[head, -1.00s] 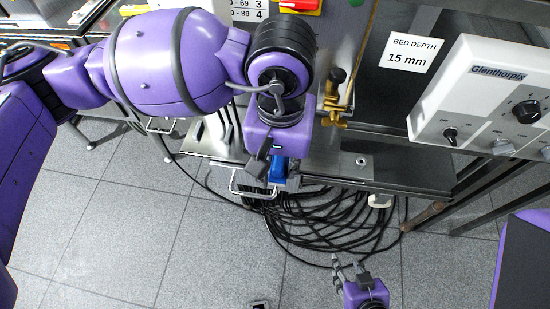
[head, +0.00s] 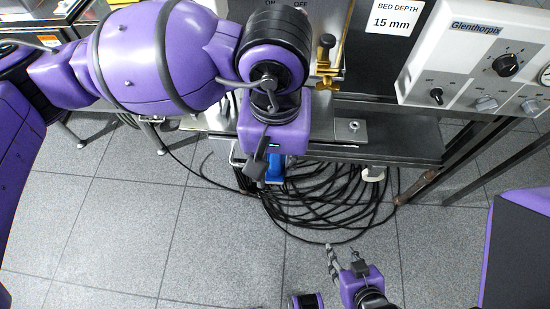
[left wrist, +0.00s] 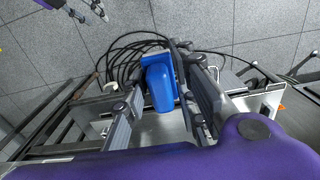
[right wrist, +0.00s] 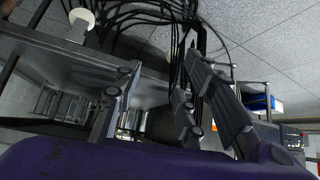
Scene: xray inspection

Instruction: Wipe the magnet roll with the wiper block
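In the head view the block (head: 275,168) shows below my left gripper (head: 262,172), in front of the bench's front edge. My right gripper (head: 345,258) is low over the floor in the head view, apart from the block. Its fingers are spread and empty in the right wrist view (right wrist: 148,105). I cannot pick out the magnet roll with certainty; my left arm hides part of the bench.
A dark-topped bench (head: 400,150) runs across the middle, with a brass clamp (head: 326,65) standing at its back. A white Glenthorpix control box (head: 475,60) is at the upper right. Coiled black cables (head: 330,205) lie on the floor below the bench. The floor at front left is clear.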

